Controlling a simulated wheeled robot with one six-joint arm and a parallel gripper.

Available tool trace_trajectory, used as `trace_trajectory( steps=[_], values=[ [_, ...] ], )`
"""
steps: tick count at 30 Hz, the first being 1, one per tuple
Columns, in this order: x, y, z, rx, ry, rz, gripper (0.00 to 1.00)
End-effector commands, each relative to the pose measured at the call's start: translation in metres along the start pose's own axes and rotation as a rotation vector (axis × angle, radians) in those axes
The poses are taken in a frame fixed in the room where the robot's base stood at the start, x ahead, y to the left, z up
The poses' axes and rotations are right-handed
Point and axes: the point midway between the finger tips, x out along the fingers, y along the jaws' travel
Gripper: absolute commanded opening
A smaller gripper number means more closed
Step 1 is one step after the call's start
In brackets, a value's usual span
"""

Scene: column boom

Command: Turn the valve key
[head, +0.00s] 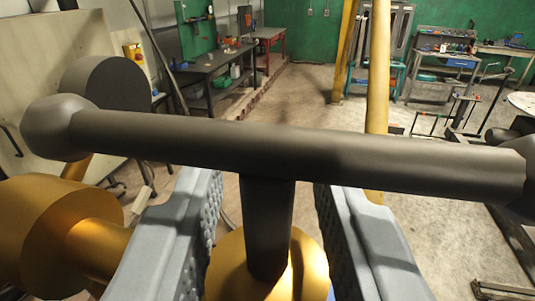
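The valve key is a dark grey T-shape. Its long crossbar (300,152) with rounded ends spans the view, its right end slightly lower than its left. Its stem (266,225) runs down from the crossbar's middle to a round gold part (308,265), seen in part. My gripper (262,185) has its two grey ridged fingers on either side of the stem. Gaps show between the stem and both fingers, so it is open and not clamped on the stem. The crossbar meets or covers the upper ends of the fingers; I cannot tell whether they touch.
A large gold cylinder (45,235) and a dark round part (105,84) are at left by a pale cabinet (85,35). A yellow post (377,70) stands behind the crossbar. Workbenches (215,75) line the back left, with open concrete floor (310,95) between.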

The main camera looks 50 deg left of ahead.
Motion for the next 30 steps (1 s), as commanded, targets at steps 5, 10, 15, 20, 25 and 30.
trace_trajectory(
  steps=[5,10,15,20,25,30],
  values=[
    [0.0031,-0.0002,0.0001,0.000,0.000,0.000,0.31],
    [0.0028,-0.0001,0.0001,0.000,0.000,0.000,0.31],
    [0.0027,-0.0001,0.0001,0.000,0.000,0.000,0.00],
    [0.0026,-0.0002,0.0001,0.000,0.000,0.001,0.00],
    [0.0024,-0.0007,-0.0001,-0.001,0.000,0.025,0.00],
    [0.0024,-0.0014,-0.0001,0.000,0.000,0.095,0.00]
  ],
)
